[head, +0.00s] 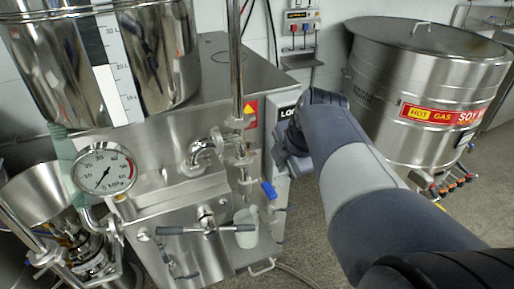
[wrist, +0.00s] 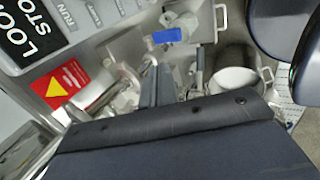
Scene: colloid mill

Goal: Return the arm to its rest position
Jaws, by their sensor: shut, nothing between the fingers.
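My arm (head: 355,185) reaches from the lower right of the head view up to the front right corner of the steel mill (head: 170,165). Its wrist end hangs beside the mill's LOCK/STOP panel, and it covers part of that panel. My gripper (wrist: 158,75) shows in the wrist view as narrow grey fingers beyond the dark wrist housing. The fingers are shut with nothing between them. They point towards the mill's front pipework, near the blue-handled valve (wrist: 168,36). I cannot tell the exact gap to it.
The blue valve (head: 269,190) and a white jug (head: 246,228) are at the mill's front. A pressure gauge (head: 104,173) and T-handle (head: 205,231) sit further left. A large steel drum (head: 420,95) stands right of my arm. Grey floor (head: 305,225) is open below.

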